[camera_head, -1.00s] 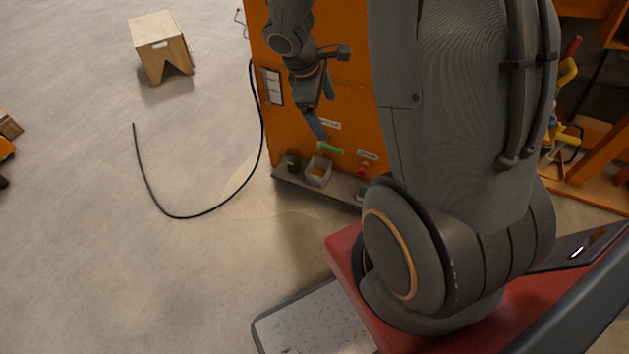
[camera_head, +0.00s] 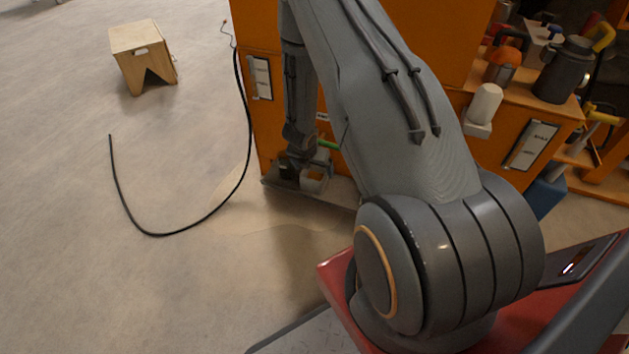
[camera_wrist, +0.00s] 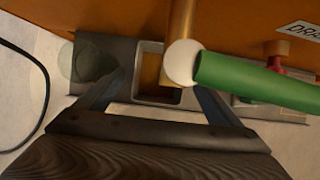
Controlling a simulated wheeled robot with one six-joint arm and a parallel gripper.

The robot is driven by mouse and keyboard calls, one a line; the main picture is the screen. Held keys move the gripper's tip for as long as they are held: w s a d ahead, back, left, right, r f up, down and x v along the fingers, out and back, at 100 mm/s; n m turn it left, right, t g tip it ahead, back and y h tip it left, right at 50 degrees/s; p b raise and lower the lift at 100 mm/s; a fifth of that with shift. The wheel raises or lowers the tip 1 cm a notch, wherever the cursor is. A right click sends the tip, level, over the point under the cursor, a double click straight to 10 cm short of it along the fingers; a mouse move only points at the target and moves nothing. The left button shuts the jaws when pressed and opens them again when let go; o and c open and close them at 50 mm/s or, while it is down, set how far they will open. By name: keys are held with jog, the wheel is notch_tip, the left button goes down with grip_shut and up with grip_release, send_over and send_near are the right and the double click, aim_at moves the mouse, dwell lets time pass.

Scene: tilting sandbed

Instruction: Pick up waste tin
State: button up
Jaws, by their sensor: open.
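The waste tin, which I take to be the square, open grey tin (camera_wrist: 157,97), sits on a low grey ledge against the orange cabinet. In the head view the tin (camera_head: 315,180) is partly hidden by my gripper. My gripper (camera_head: 292,168) is lowered at the ledge, close to the tin's left side. In the wrist view my gripper (camera_wrist: 163,92) is open, with one finger at the left of the tin and one at the right. No grip on the tin shows. I cannot tell whether the fingers touch it.
A brass pipe (camera_wrist: 182,22) with a white-ended green handle (camera_wrist: 260,82) hangs over the tin. A dark round container (camera_wrist: 90,62) stands left of it, and a red knob (camera_wrist: 277,50) is at right. A black hose (camera_head: 165,234) curves over open floor. A wooden stool (camera_head: 143,55) stands far left.

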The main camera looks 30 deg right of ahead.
aim_at(317, 179)
jog(key=b+x, duration=0.2)
jog(key=x, duration=0.4)
jog(key=shift+a+f, duration=0.1)
jog(key=shift+f, duration=0.05)
jog(key=c, duration=1.3)
